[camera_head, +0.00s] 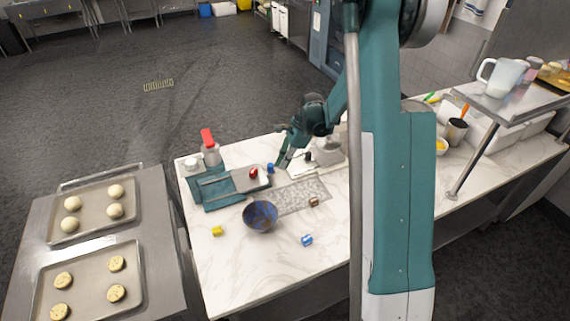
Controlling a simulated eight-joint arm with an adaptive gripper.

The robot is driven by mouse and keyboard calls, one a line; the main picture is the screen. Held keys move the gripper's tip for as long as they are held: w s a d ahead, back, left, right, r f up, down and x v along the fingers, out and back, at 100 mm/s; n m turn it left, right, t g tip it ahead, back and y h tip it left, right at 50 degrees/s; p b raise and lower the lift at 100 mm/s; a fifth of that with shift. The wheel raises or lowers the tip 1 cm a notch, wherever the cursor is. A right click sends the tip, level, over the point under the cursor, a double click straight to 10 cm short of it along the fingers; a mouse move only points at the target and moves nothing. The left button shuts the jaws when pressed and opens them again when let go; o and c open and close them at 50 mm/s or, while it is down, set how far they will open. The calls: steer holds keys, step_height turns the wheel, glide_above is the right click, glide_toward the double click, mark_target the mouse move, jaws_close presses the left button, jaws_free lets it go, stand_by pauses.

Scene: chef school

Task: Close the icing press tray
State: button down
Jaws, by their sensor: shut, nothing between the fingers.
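What looks like the icing press (216,193) is a low teal unit at the left end of the marble counter. A flat grey tray (244,182) sticks out from its right side. A small red piece (253,173) sits on or just by the tray, and a small blue piece (270,168) is at its right end. My gripper (281,161) is shut and empty, pointing down just right of the tray's outer end. I cannot tell whether its fingertips touch the tray or the blue piece.
A dark blue bowl (260,216) stands in front of the tray. Small yellow (217,231), blue-white (307,240) and brown (313,202) pieces lie around it. A red-topped dispenser (209,149) stands behind the press. A patterned mat (302,194) lies right. The counter front is clear.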

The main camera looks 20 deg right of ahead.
steer(key=shift+a, duration=0.1)
steer(key=b, duration=0.3)
glide_toward(260, 178)
steer(key=a+f, duration=0.1)
steer(key=a, duration=0.1)
steer(key=w+a+f, duration=0.1)
steer(key=a+f, duration=0.3)
steer(key=shift+w+a+f, duration=0.2)
steer(key=shift+w+f, duration=0.05)
steer(key=shift+w, duration=0.1)
steer(key=shift+a, duration=0.1)
steer(key=shift+s+d+b, duration=0.1)
steer(key=shift+d+b, duration=0.2)
steer(key=shift+d, duration=0.15)
steer(key=d, duration=0.3)
steer(key=shift+s+d+b, duration=0.2)
steer(key=shift+s+b, duration=0.15)
steer(key=shift+s, duration=0.05)
steer(key=w+v, duration=0.1)
steer(key=v, duration=0.9)
steer(key=shift+s+d, duration=0.15)
steer(key=shift+s, duration=0.35)
